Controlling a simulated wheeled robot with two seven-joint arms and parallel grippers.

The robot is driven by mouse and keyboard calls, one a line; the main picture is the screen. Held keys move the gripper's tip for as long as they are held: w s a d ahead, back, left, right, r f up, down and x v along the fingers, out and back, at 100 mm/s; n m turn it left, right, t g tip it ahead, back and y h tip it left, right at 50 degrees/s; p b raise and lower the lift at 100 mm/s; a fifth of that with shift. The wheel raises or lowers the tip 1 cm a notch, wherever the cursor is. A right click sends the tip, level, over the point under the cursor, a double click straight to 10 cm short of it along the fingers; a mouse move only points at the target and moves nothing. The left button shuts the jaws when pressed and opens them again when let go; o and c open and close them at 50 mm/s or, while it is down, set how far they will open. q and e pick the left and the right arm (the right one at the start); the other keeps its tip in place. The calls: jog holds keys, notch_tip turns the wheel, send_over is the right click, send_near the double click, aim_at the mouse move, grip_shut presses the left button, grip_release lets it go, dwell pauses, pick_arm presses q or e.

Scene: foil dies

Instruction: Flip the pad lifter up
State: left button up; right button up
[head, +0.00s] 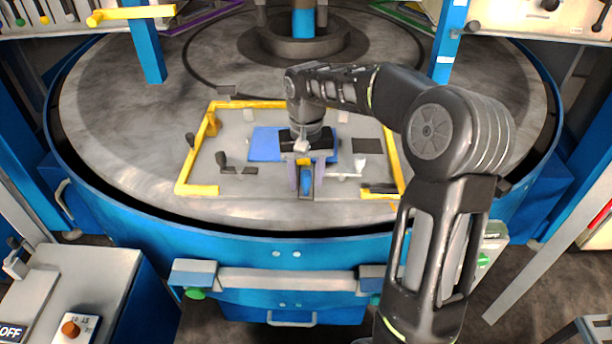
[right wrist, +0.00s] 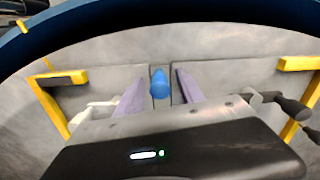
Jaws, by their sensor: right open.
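A small blue piece (head: 306,182), which I take to be the pad lifter, lies at the front middle of the grey plate inside the yellow frame. In the right wrist view it is a short rounded blue piece (right wrist: 160,84) over a dark slot. My right gripper (head: 306,189) is open, with its purple-grey fingers on either side of the blue piece. In the right wrist view a gap shows between the piece and each finger of the gripper (right wrist: 160,77). The gripper's body and wrist hide part of the plate. My left gripper is not in view.
A yellow frame (head: 196,190) borders the grey plate on the round table (head: 130,125). A flat blue pad (head: 265,145) lies behind the gripper. Blue posts (head: 147,50) rise behind.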

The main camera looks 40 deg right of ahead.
grip_shut()
dwell(0.4)
dwell(0.9)
